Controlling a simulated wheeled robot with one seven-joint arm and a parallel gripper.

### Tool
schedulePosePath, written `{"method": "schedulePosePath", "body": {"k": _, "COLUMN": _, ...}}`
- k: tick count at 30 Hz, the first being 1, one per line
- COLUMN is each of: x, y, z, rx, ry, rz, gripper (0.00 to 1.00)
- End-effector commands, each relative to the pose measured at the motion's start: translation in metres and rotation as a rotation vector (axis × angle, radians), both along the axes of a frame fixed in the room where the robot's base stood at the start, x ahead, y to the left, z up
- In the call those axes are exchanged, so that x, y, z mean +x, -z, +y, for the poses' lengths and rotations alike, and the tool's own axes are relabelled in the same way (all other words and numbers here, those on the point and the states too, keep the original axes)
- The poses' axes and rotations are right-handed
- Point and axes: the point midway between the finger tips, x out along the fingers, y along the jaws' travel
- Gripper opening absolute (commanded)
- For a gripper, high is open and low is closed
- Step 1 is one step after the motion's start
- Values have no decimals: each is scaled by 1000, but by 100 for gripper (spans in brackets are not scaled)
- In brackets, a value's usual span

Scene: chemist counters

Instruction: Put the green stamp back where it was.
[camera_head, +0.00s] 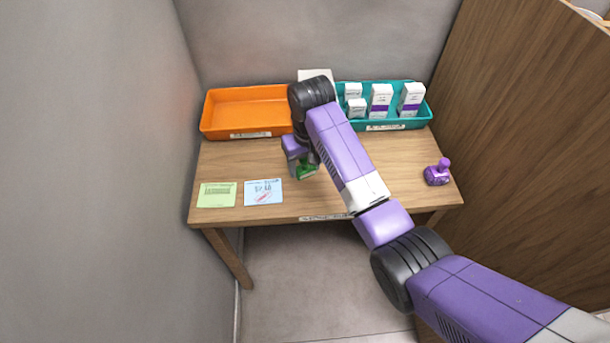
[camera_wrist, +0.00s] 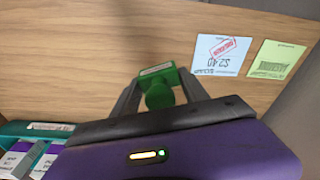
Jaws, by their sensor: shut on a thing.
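The green stamp (camera_head: 307,171) is at the middle of the wooden table, below my gripper (camera_head: 301,160) in the head view. In the wrist view the green stamp (camera_wrist: 158,88) sits between the two fingers of my gripper (camera_wrist: 157,84), which are shut on its handle. The head view is partly blocked by my arm, and I cannot tell whether the stamp's base touches the table. A blue card (camera_head: 263,192) with a red stamp mark lies to the left of the stamp; it also shows in the wrist view (camera_wrist: 221,54).
A green card (camera_head: 216,194) lies left of the blue card. A purple stamp (camera_head: 437,172) stands at the table's right end. An orange tray (camera_head: 247,131) and a teal tray (camera_head: 400,124) with several white boxes stand at the back. The table between the green and purple stamps looks clear.

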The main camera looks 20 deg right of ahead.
Motion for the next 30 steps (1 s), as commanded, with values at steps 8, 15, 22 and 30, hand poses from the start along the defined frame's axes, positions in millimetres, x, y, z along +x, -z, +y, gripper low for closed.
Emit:
{"method": "schedulePosePath", "body": {"k": 8, "x": 0, "y": 27, "z": 0, "rx": 0, "ry": 0, "rz": 2, "gripper": 26}}
{"method": "schedulePosePath", "body": {"k": 15, "x": 0, "y": 50, "z": 0, "rx": 0, "ry": 0, "rz": 0, "gripper": 26}}
{"method": "schedulePosePath", "body": {"k": 22, "x": 0, "y": 50, "z": 0, "rx": 0, "ry": 0, "rz": -2, "gripper": 26}}
{"method": "schedulePosePath", "body": {"k": 30, "x": 0, "y": 53, "z": 0, "rx": 0, "ry": 0, "rz": -2, "gripper": 74}}
